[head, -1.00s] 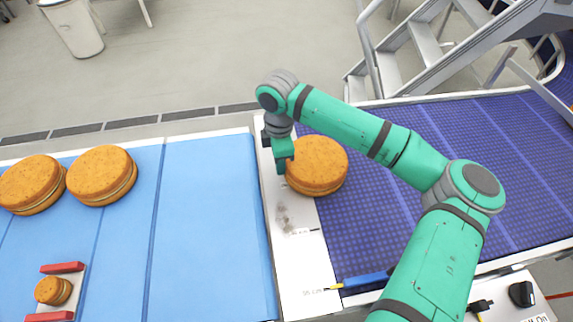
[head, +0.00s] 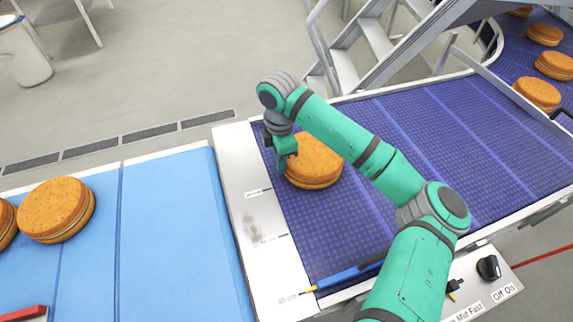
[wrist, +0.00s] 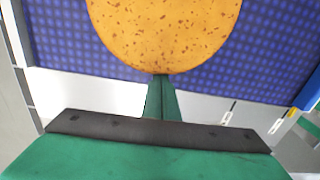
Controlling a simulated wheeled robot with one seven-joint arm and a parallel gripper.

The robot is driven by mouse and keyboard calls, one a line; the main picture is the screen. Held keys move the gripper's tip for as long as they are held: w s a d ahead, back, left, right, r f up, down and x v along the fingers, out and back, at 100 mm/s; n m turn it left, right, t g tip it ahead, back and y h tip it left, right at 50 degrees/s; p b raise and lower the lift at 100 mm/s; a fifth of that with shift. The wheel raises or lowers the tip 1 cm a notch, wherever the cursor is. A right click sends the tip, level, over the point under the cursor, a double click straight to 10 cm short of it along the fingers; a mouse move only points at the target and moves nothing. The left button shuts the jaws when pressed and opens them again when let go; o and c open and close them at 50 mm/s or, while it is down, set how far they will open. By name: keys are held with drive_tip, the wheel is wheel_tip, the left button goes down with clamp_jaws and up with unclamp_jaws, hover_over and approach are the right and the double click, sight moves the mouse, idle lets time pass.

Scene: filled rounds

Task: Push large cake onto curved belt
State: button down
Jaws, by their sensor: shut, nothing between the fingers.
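A large round speckled cake (head: 316,162) lies flat on the purple-blue belt (head: 330,225), near its left end beside the white plate (head: 250,215). This belt runs right toward a curved stretch at the top right. My gripper (head: 285,158) is shut and empty at the cake's left side. In the wrist view, the cake (wrist: 165,30) lies directly ahead of the shut fingertips (wrist: 161,78), which appear to touch its near edge. My arm hides part of the belt to the right of the cake.
Large cakes lie on the light-blue belt (head: 170,230) at left, including one near its upper part (head: 57,209). Several more cakes stand on the curved stretch, such as this one (head: 537,94). A control panel (head: 480,290) is at lower right, metal stairs (head: 370,45) behind.

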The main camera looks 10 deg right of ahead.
drive_tip(key=shift+d, duration=0.25)
drive_tip(key=shift+a, duration=0.1)
drive_tip(key=shift+a, duration=0.3)
drive_tip(key=a, duration=0.1)
drive_tip(key=a+r, duration=0.1)
drive_tip(key=a, duration=0.1)
drive_tip(key=shift+a, duration=0.2)
wheel_tip(320, 180, up, 9)
drive_tip(key=shift+s, duration=0.35)
drive_tip(key=shift+w+d, duration=0.1)
